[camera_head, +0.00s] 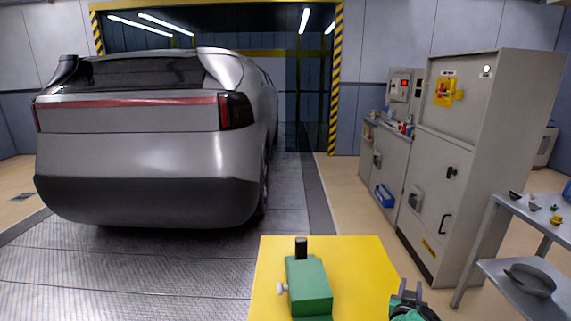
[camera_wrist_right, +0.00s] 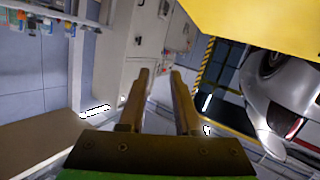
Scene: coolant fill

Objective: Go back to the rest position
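My right gripper (camera_head: 411,292) is at the bottom of the head view, just off the right edge of the yellow surface. In the right wrist view its two fingers (camera_wrist_right: 160,72) stand apart with nothing between them. It touches nothing that I can see. My left gripper and left arm are not in the head view. A green block-shaped thing (camera_head: 309,286) with a black upright post and a pale side knob is on the yellow surface (camera_head: 368,262), left of my right gripper.
A silver car (camera_head: 150,150) stands at the left, rear toward me. Grey cabinets (camera_head: 455,150) stand at the right. A metal side table (camera_head: 515,207) with small items and a dark dish (camera_head: 530,280) below is at far right. Floor between car and cabinets is clear.

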